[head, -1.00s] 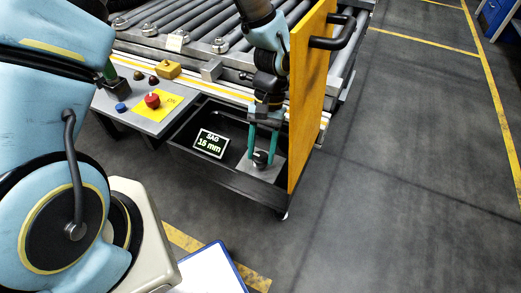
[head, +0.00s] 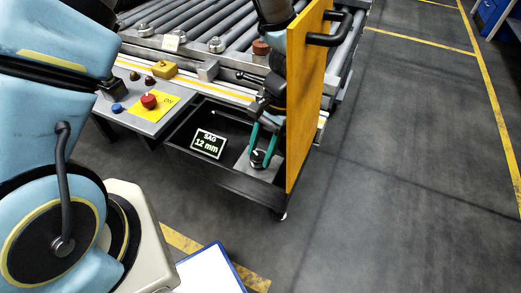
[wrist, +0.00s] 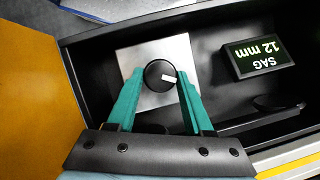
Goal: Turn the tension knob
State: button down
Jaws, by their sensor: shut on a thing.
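The tension knob (wrist: 158,74) is a round black knob with a white pointer mark, on a square metal plate (wrist: 127,57) inside a dark open box. In the wrist view its mark points right. My gripper (head: 262,158) has teal fingers and reaches down to the knob (head: 258,156) in the head view. In the wrist view my gripper (wrist: 158,83) has one finger on each side of the knob, shut on it. A small display (head: 208,143) beside the plate reads "SAG 12 mm". It shows upside down in the wrist view (wrist: 257,47).
An orange door panel (head: 307,95) stands open at the right of the box (head: 222,180). A control panel with a red button (head: 149,101) is at the left. The roller conveyor (head: 190,25) lies behind. Floor to the right is clear.

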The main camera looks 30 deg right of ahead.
aim_at(261, 154)
jog(key=shift+d, duration=0.1)
jog(key=shift+c, duration=1.5)
grip_release()
jog(key=shift+r, duration=0.15)
notch_tip(261, 154, up, 10)
jog(key=b, duration=0.1)
jog(key=w+a+r+n+h, duration=0.3)
jog(key=w+a+n, duration=0.3)
jog(key=w+a, duration=0.6)
jog(key=w+a+r+n+t, duration=0.1)
jog(key=a+n, duration=0.1)
jog(key=a, duration=0.4)
jog(key=w+a+r+n+t+h, duration=0.1)
jog(key=w+a+n, duration=0.1)
jog(key=a, duration=0.4)
jog(key=w+a+r+n, duration=0.1)
jog(key=a+n, duration=0.3)
jog(key=a, duration=0.2)
jog(key=shift+w+r+t+h, duration=0.25)
jog(key=shift+w+t+h, duration=0.05)
jog(key=shift+w+t, duration=0.1)
